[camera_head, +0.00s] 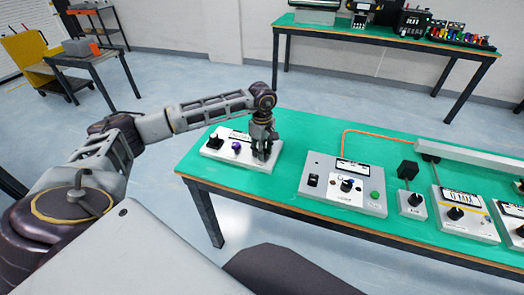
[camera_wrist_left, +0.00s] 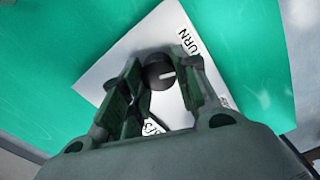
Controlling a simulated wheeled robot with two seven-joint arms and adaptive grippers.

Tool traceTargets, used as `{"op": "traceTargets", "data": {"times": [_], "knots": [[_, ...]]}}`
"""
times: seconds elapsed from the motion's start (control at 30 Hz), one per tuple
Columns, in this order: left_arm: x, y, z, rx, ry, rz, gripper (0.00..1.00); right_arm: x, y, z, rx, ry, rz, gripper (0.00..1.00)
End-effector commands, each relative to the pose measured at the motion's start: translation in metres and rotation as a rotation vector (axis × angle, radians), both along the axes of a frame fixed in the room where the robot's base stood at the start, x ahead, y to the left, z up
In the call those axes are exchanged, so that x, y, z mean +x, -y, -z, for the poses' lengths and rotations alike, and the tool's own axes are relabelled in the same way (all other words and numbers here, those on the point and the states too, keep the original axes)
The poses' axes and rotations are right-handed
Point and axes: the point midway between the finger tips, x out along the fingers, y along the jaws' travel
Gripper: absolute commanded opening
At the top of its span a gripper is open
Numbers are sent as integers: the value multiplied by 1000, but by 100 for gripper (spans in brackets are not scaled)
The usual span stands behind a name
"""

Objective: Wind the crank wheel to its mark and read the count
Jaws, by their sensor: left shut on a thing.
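The white panel (camera_head: 210,153) lies on the left end of the green table and carries a black knob (camera_head: 215,142), a purple knob (camera_head: 236,147) and a dark label strip. My left gripper (camera_head: 262,155) points down over the panel's right part. In the left wrist view my left gripper (camera_wrist_left: 163,85) is shut on a round black knob (camera_wrist_left: 160,74) with a white pointer line. The letters "TURN" are printed on the panel beside it. Which knob is the crank wheel, its mark and any count cannot be made out. My right gripper is not in view.
A grey panel (camera_head: 314,197) with a knob, a green button and a small display stands to the right. Further right are a small knob box (camera_head: 411,213) and another white panel (camera_head: 470,228). Another table (camera_head: 380,38) stands behind.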

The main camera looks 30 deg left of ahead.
Motion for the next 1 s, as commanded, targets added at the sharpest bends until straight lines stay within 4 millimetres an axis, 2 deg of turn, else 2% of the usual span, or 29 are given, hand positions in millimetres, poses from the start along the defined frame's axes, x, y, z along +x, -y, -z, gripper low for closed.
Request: {"op": "traceTargets", "data": {"times": [0.37, 0.4, 0.57, 1.0], "knots": [[1, -1, -1, 1, 3, 7, 6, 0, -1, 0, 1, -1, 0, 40], [1, -1, -1, 1, 3, 7, 32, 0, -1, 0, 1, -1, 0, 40], [1, 0, -1, 1, 2, 6, 52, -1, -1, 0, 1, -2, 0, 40], [1, 0, -3, 0, 1, 6, 52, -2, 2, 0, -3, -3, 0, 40]]}}
